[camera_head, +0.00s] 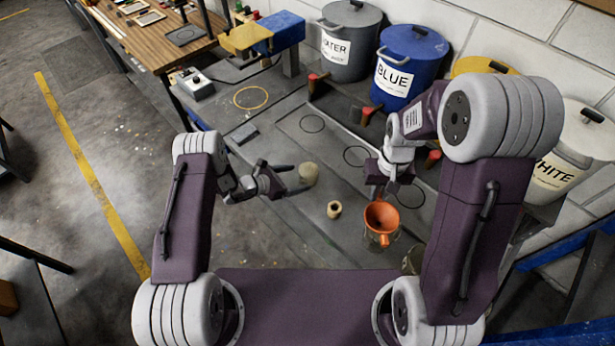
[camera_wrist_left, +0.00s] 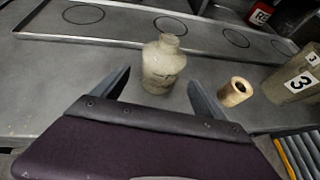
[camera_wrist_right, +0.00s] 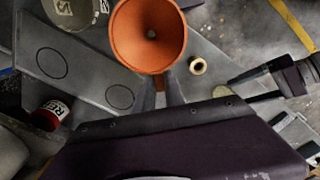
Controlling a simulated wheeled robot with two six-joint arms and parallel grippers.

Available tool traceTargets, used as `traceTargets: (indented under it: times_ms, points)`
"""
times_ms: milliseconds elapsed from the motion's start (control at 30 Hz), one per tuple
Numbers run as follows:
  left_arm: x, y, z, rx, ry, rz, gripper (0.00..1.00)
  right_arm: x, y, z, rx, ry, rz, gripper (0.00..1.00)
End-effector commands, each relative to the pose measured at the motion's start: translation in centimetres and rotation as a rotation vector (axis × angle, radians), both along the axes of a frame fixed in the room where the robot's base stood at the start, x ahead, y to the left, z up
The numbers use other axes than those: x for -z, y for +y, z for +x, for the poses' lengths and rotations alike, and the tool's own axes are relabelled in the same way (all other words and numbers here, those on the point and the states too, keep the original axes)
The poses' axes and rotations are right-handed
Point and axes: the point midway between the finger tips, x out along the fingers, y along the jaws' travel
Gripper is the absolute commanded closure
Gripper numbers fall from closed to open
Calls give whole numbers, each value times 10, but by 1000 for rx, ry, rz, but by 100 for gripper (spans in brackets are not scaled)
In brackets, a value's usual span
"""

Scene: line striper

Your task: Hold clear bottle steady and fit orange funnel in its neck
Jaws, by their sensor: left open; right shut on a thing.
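The clear bottle (camera_head: 309,173) stands upright on the grey bench and looks cloudy. My left gripper (camera_head: 299,178) is open beside it. In the left wrist view the bottle (camera_wrist_left: 163,68) stands just beyond and between the spread fingers (camera_wrist_left: 157,90), its neck open at the top. The orange funnel (camera_head: 382,218) is apart from the bottle, to its right and nearer to me. My right gripper (camera_wrist_right: 167,92) is shut on the funnel's tab, and the funnel's wide mouth (camera_wrist_right: 150,36) shows in the right wrist view. The funnel's lower end is hidden there.
A container marked 3 (camera_wrist_left: 298,75) stands to the right in the left wrist view. Large labelled drums, including a blue one (camera_head: 410,65), line the back. A tray with circle outlines (camera_wrist_left: 130,32) lies behind the bottle.

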Motion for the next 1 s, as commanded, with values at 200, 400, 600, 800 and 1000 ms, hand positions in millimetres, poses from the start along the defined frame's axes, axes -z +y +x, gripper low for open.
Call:
traceTargets:
  times_ms: [200, 400, 600, 800, 1000]
  points:
    - [23, -26, 17, 2, -3, 0, 17, 35, 0, 0, 0, 0, 0, 100]
    - [26, -37, 25, 0, -1, 0, 17, 45, 0, 0, 0, 0, 0, 100]
    - [24, -39, 26, 0, -1, -1, 17, 45, 0, 0, 0, 0, 0, 100]
    - [25, -38, 26, 0, 0, 0, 45, 45, 0, 0, 0, 0, 0, 100]
    - [25, -38, 26, 0, 0, 0, 60, 45, 0, 0, 0, 0, 0, 100]
